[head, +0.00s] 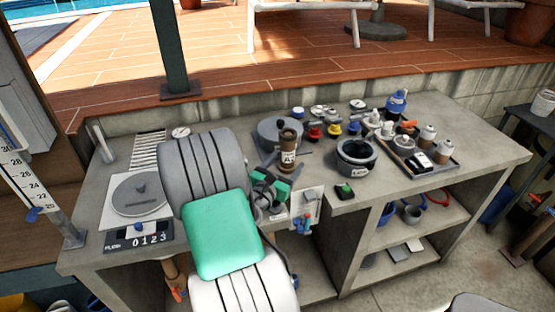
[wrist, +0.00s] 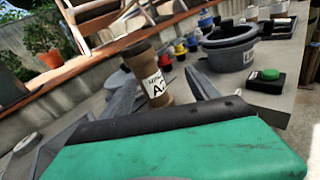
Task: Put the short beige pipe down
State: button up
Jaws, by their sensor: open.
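The short beige pipe (head: 289,147) looks brownish, with a dark top end and a white label reading "A". It stands upright, slightly tilted in the wrist view (wrist: 155,82), over the grey bench. My gripper (head: 280,176) is open, and its grey fingers show on either side of the pipe in the wrist view (wrist: 163,96). I cannot tell whether a finger touches it. The pipe's lower end is partly hidden by my gripper, so its contact with the bench is unclear.
A grey pot (head: 356,157) and a black box with a green button (head: 344,191) stand to the right. Several coloured caps (head: 333,129) lie behind. A tray (head: 447,170) of small containers is at the right. A scale (head: 138,194) is at the left.

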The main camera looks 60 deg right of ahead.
aim_at(285, 151)
jog(key=shift+w+d+f+n+t+b, duration=0.1)
jog(key=shift+w+f+n+t+b, duration=0.15)
jog(key=shift+w+n, duration=0.3)
jog(key=shift+w+d+f+n+t+b, duration=0.15)
jog(key=shift+w+n+t, duration=0.1)
jog(key=shift+w+n, duration=0.3)
jog(key=shift+h, duration=0.3)
jog(key=d, duration=0.2)
jog(key=d+p, duration=0.1)
jog(key=d, duration=0.2)
jog(key=w+d+p, duration=0.1)
jog(key=d, duration=0.1)
jog(key=shift+d+r, duration=0.15)
jog(key=shift+d, duration=0.1)
jog(key=shift+a, duration=0.1)
jog(key=shift+c, duration=0.2)
grip_shut()
